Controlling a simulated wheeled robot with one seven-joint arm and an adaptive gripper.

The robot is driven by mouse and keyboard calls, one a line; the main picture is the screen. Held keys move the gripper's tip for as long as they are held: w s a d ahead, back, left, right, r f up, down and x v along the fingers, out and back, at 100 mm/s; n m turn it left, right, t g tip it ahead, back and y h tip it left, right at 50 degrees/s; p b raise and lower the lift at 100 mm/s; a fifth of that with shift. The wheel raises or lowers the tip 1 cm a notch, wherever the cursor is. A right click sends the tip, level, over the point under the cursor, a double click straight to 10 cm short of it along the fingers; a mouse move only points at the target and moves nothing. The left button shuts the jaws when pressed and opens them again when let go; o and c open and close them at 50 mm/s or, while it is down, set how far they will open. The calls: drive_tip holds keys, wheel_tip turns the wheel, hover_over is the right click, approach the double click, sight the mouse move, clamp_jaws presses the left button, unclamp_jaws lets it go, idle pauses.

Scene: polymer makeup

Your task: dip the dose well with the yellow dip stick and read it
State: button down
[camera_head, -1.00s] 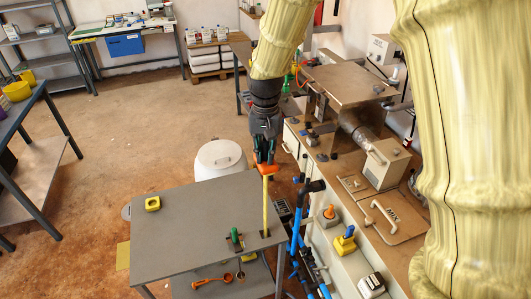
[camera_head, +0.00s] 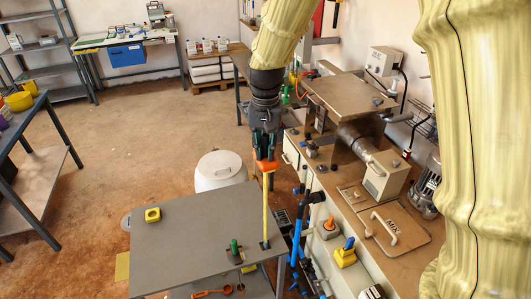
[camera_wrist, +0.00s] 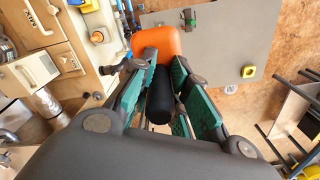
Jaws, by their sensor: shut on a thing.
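The yellow dip stick (camera_head: 265,212) hangs upright from my gripper (camera_head: 265,158). Its orange head (camera_head: 267,165) sits at the fingertips. In the wrist view the green-padded fingers (camera_wrist: 160,88) are shut around a black grip, with the orange head (camera_wrist: 157,42) beyond it. The stick's lower end meets a small dark opening (camera_head: 265,245) at the right edge of the grey table (camera_head: 190,236), which I take to be the dose well. How deep the stick goes in is hidden.
A green-handled item (camera_head: 235,248) stands on the table just left of the stick. A yellow block (camera_head: 153,214) lies at the table's far left. An orange spoon-like tool (camera_head: 212,293) is below the front edge. Blue pipes (camera_head: 297,240) and the bench (camera_head: 390,240) stand close on the right.

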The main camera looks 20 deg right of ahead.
sight(265, 135)
drive_tip(key=shift+r, duration=1.6)
